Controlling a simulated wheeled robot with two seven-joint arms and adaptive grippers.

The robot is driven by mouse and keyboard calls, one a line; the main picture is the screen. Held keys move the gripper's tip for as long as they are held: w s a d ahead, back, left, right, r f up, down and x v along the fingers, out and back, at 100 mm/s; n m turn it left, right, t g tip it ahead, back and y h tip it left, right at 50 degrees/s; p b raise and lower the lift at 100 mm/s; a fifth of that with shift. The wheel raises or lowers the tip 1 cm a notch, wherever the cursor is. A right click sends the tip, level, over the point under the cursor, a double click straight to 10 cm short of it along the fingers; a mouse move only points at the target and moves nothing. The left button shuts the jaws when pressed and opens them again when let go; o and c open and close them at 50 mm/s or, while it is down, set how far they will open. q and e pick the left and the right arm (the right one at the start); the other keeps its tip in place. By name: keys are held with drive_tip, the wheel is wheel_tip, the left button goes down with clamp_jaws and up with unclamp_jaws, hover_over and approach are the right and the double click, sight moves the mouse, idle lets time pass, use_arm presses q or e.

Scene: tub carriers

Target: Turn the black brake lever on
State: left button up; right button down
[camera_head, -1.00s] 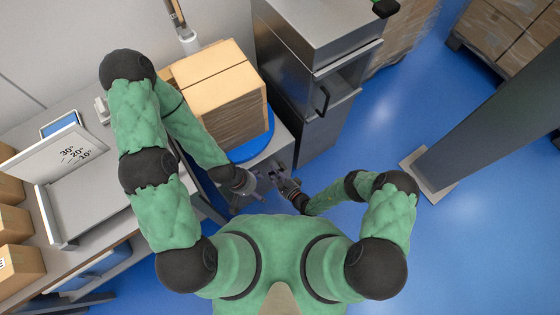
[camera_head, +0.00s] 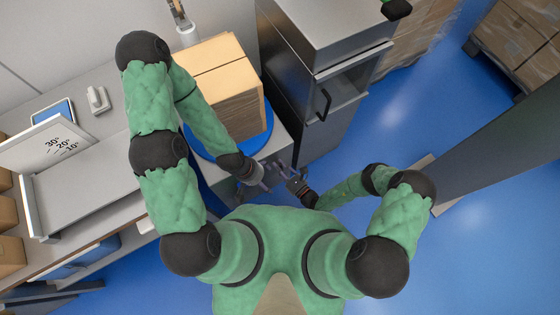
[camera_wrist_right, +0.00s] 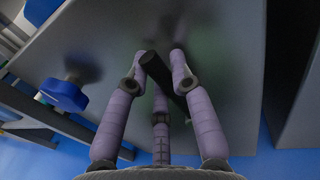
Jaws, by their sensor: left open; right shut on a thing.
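The black brake lever (camera_wrist_right: 158,70) shows in the right wrist view as a dark bar slanting down from a grey panel. My right gripper (camera_wrist_right: 160,57) has its purple fingers on either side of the lever and is shut on it. Part of the lever is hidden behind a finger. In the head view my right gripper (camera_head: 288,172) is at the front of the grey cart, where the lever is too small to make out. My left gripper (camera_head: 268,180) is open, close beside the right one on its left.
A blue knob (camera_wrist_right: 63,95) sticks out of the panel left of the lever. A cardboard box (camera_head: 225,90) stands on a blue disc (camera_head: 248,148) behind my grippers. A dark metal cabinet (camera_head: 318,85) stands close on the right.

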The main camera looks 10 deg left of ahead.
use_arm(q)
drive_tip(key=shift+w+d+f, duration=0.25)
drive_tip(key=shift+d+f, duration=0.05)
drive_tip(key=shift+d, duration=0.05)
use_arm(e)
drive_tip(key=shift+w+d+m, duration=0.2)
drive_tip(key=shift+d+m, duration=0.1)
drive_tip(key=shift+m, duration=0.2)
drive_tip(key=c, duration=1)
unclamp_jaws()
drive_tip(key=shift+c, duration=0.2)
drive_tip(key=shift+d, duration=0.1)
drive_tip(key=v, duration=1.2)
drive_tip(key=shift+f, duration=0.15)
